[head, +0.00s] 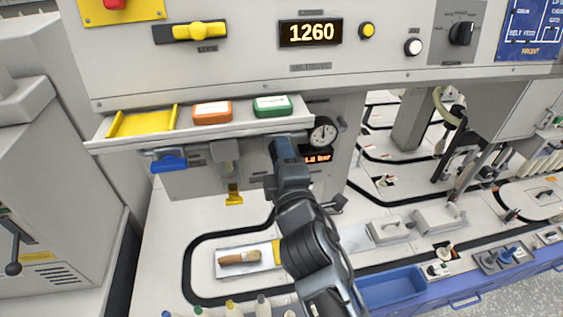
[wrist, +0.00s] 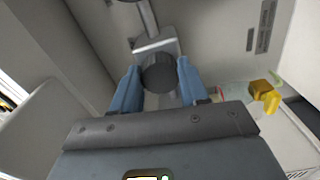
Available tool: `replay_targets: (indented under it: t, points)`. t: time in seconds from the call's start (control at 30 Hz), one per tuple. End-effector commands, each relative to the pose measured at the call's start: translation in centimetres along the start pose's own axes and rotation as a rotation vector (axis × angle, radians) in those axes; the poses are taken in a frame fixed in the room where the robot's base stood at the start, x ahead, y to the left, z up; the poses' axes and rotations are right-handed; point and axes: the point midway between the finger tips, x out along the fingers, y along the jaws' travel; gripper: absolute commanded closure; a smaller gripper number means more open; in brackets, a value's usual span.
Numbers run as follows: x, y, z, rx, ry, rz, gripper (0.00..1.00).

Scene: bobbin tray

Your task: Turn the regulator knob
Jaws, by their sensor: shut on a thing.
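The regulator knob is a dark round cylinder (wrist: 158,73) in the wrist view, below a grey regulator body (wrist: 154,46) on a pipe. My gripper (wrist: 156,82) has its two blue fingers on either side of the knob, shut on it. In the head view my gripper (head: 281,148) is raised at the pipe under the shelf, and it hides the knob. The round pressure gauge (head: 322,131) is just right of the gripper. A small red-lit display (head: 317,156) sits below the gauge, partly readable.
A shelf (head: 210,127) above holds a yellow tray, an orange box and a green box. A blue handle (head: 169,164) and a yellow valve piece (head: 234,195) hang left of my gripper. A brush (head: 240,258) lies on the bench below. A blue bin (head: 390,288) is at the front.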

Motion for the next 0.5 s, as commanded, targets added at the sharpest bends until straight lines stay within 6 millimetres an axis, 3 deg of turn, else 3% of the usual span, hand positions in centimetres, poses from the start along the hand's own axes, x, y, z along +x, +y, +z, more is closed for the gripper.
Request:
replay_targets:
  t: [0.5]
  points:
    - [0.00, -0.53, 0.12, 0.466, -0.002, -0.001, 0.87]
